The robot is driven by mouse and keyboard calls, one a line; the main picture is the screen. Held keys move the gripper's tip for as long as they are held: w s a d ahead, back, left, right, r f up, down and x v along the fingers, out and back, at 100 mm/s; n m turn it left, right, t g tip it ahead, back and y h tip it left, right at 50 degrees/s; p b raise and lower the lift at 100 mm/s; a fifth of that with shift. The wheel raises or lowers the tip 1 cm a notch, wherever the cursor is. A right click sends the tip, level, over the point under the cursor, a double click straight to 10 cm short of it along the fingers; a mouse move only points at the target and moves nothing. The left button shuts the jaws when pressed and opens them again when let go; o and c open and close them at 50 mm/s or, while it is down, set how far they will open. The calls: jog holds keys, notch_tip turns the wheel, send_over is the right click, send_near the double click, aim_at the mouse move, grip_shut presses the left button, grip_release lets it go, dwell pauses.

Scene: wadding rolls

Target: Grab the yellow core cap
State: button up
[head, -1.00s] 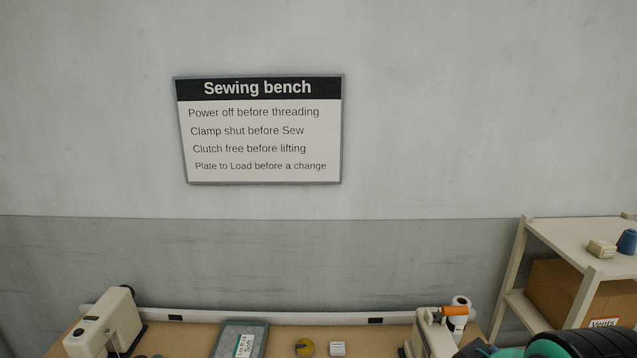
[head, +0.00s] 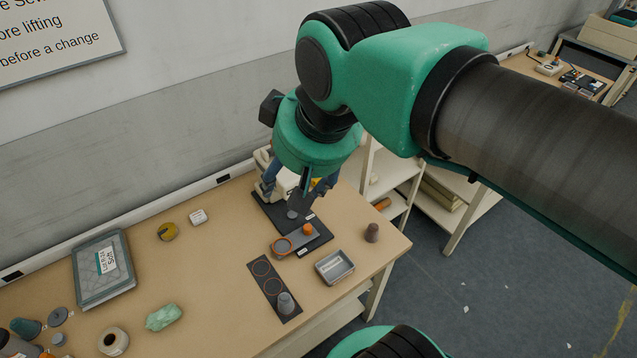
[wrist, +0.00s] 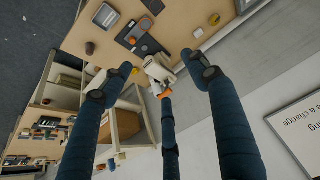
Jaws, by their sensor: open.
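A small round yellow and dark piece (head: 167,232) lies on the bench left of my arm in the head view. It also shows near the top of the wrist view (wrist: 214,19). I cannot tell whether it is the yellow core cap. My gripper (head: 297,187) is over the back right of the bench, above a white machine (head: 284,178) that it partly hides. The wrist view shows my blue fingers (wrist: 160,80) spread wide with nothing between them. An orange part of the machine (wrist: 165,93) shows behind the middle finger. A yellowish patch beside my fingers is too small to identify.
A small white block (head: 198,217) sits beside the yellow piece. A grey lidded case (head: 102,268), a green lump (head: 164,317), a metal tray (head: 335,266) and a dark ringed mat (head: 268,296) lie on the bench. A shelf unit (head: 395,165) stands at right.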

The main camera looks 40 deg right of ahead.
jog(key=w+d+r+g, duration=0.1)
jog(key=w+d+r, duration=0.2)
jog(key=w+d, duration=0.5)
jog(key=w+d+r+g, duration=0.1)
jog(key=w+d+r, duration=0.25)
jog(key=w, duration=0.85)
jog(key=w+d+f+g, duration=0.1)
jog(key=w+d+f, duration=0.3)
jog(key=w+d, duration=0.6)
jog(key=w+d+f+g, duration=0.1)
jog(key=w+d+f, duration=0.3)
jog(key=w+d, duration=0.55)
notch_tip(320, 180, down, 38)
jog(key=s+d, duration=0.2)
jog(key=shift+s+d+f+n, duration=0.2)
jog(key=shift+s+d+n, duration=0.1)
jog(key=shift+d, duration=0.1)
jog(key=shift+b, duration=0.3)
jog(key=shift+w+f+b, duration=0.2)
jog(key=shift+w+f, duration=0.05)
jog(key=shift+f, duration=1.15)
jog(key=shift+w+f+b, duration=0.15)
jog(key=shift+w+f, duration=0.05)
jog(key=shift+f, duration=1.25)
jog(key=shift+w+f+b, duration=0.2)
jog(key=shift+w+f, duration=0.05)
jog(key=shift+f, duration=1.15)
